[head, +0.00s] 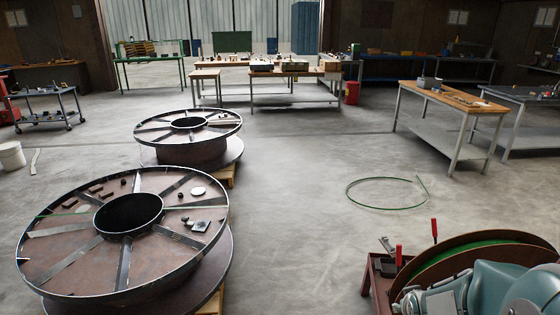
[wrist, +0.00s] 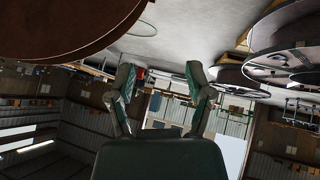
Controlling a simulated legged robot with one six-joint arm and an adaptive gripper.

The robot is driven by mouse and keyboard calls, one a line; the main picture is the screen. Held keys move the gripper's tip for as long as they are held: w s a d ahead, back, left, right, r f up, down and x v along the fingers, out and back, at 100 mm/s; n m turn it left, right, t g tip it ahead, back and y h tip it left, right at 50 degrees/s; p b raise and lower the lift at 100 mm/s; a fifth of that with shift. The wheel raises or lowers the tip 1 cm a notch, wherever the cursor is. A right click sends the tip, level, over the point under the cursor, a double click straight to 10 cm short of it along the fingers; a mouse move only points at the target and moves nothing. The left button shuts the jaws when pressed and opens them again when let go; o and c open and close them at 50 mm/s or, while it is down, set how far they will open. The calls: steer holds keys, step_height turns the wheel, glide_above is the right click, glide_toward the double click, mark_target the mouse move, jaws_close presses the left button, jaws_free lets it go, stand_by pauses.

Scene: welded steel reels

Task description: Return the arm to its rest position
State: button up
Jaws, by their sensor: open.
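My gripper (wrist: 160,80) shows in the wrist view with its two green fingers spread apart and nothing between them. The wrist picture is upside down, with the floor at the top and the roof at the bottom. In the head view, teal and grey parts of my arm (head: 475,290) are bunched at the bottom right corner. They overlap a brown reel with a green inner band (head: 490,245). I cannot make out the gripper's fingers in the head view.
Two large welded steel reels, a near one (head: 65,265) and a farther one (head: 165,137), lie flat at left. A green hoop (head: 348,195) lies on the floor. A wooden-topped workbench (head: 450,95) stands at right.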

steer(key=s+a+r+g+y, duration=0.2)
steer(key=s+a+r+y, duration=0.1)
steer(key=s+a+r, duration=1.2)
steer(key=shift+a+r, duration=0.15)
steer(key=shift+a, duration=0.9)
steer(key=shift+c, duration=0.6)
